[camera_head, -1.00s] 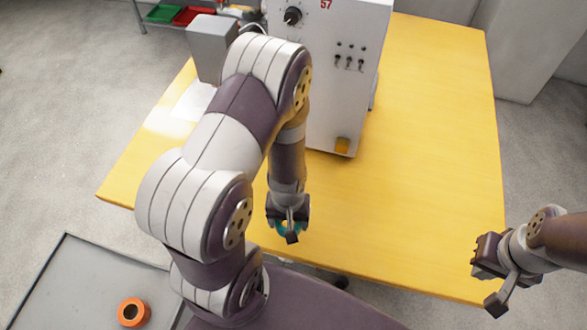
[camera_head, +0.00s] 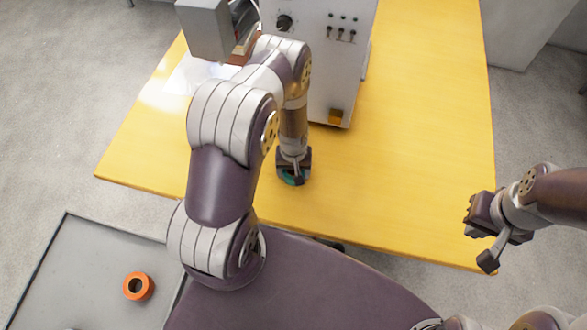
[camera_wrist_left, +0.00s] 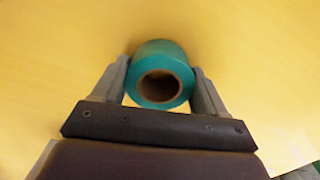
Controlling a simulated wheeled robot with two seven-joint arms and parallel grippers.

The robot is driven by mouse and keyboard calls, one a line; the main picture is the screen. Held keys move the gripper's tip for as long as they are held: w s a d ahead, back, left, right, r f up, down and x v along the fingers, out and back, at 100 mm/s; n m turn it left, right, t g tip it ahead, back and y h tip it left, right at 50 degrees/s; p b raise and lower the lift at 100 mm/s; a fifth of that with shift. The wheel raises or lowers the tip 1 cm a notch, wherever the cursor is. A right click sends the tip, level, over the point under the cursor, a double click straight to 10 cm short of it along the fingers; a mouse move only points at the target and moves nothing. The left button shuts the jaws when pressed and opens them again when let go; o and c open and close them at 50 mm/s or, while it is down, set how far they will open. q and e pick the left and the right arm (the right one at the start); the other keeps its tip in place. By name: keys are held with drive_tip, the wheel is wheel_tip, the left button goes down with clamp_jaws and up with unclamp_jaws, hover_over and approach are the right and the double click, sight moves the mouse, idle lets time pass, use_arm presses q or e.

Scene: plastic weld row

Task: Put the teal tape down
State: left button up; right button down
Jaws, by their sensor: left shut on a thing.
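The teal tape (camera_wrist_left: 165,57) is a roll with a brown core, seen in the left wrist view between the two fingers of my left gripper (camera_wrist_left: 160,90). The fingers are shut on its sides. In the head view my left gripper (camera_head: 293,177) is low over the yellow table (camera_head: 430,130), near its front edge, and a bit of the teal tape (camera_head: 290,181) shows under it. I cannot tell whether the tape touches the table. My right gripper (camera_head: 478,237) is at the table's front right corner; its fingers are too unclear to read.
A white machine (camera_head: 335,75) with a knob and switches stands on the table behind my left gripper. A grey box-shaped part (camera_head: 204,32) is at the back left. An orange roll (camera_head: 138,286) lies on a grey surface (camera_head: 75,270) at the lower left. The table's right half is clear.

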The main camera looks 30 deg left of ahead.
use_arm(q)
drive_tip(key=shift+f, duration=0.1)
drive_tip(key=o, duration=1.1)
drive_tip(key=shift+c, duration=0.2)
drive_tip(key=s+d+r+m+t+b, duration=0.1)
drive_tip(key=s+d+r+m, duration=0.1)
drive_tip(key=r, duration=1)
drive_tip(key=s+d+r+m, duration=0.1)
drive_tip(key=d+r, duration=0.1)
drive_tip(key=r, duration=1.1)
drive_tip(key=s+d+r+m, duration=0.1)
drive_tip(key=s+r+m, duration=0.1)
drive_tip(key=s+r, duration=0.2)
drive_tip(key=shift+s+d+r, duration=0.2)
drive_tip(key=shift+s+r, duration=0.15)
drive_tip(key=shift+s, duration=0.65)
